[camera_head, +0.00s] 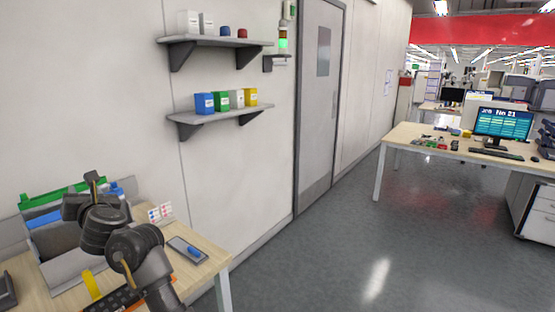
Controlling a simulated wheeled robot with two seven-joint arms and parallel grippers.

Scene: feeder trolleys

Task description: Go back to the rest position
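My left arm rises from the bottom edge at the left, in front of a wooden table (210,262). My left gripper (92,183) is at its far end, over the grey bin area on that table. It is small and turned away, so I cannot tell whether its fingers are open or shut. I see nothing clearly held in it. My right arm and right gripper are not in view.
A small tray (187,250) with a blue item lies near the table's right edge. Wall shelves (225,113) hold small boxes. A grey door (317,110) stands beyond. A desk with a monitor (502,124) is at the right. The floor between is clear.

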